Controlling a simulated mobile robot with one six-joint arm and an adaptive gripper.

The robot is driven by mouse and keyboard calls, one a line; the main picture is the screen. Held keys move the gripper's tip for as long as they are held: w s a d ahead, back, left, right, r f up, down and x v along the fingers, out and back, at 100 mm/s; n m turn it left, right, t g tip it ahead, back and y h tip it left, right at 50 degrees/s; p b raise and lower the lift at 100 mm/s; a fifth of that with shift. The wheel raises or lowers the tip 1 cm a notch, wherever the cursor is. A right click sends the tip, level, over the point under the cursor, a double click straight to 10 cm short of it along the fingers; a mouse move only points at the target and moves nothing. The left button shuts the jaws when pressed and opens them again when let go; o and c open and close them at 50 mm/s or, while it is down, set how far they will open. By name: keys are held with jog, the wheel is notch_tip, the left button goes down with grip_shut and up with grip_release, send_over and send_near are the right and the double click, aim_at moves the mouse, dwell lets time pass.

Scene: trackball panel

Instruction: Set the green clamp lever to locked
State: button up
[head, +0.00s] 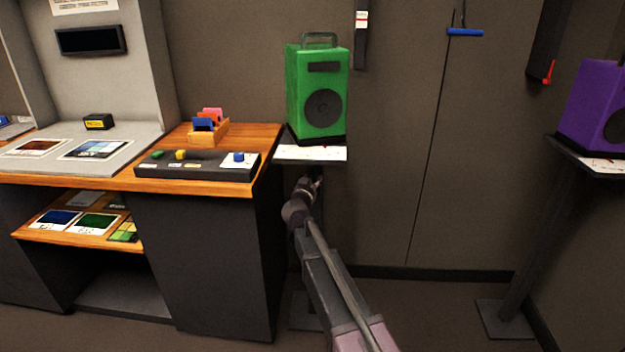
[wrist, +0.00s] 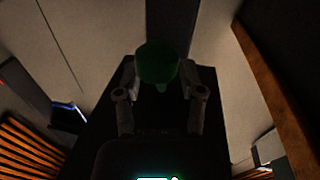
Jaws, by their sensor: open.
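A dark green rounded piece with a small tab, which looks like the green clamp lever (wrist: 157,60), shows in the wrist view in front of a dark plate. My gripper (wrist: 158,80) is open, with one finger on each side of the lever's lower part. I cannot tell whether the fingers touch it. In the head view my gripper (head: 317,180) is just below the shelf of the stand (head: 310,153) that bears a green speaker (head: 318,92). The lever is hidden in the head view, and its setting is not readable.
A wooden desk (head: 262,150) with a dark control panel (head: 197,169) stands close to the left of my arm. A purple speaker (head: 592,115) on another stand (head: 525,250) is at the right. The floor between the stands looks clear.

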jog(key=shift+w, duration=0.3)
grip_shut()
jog(key=shift+d, duration=0.25)
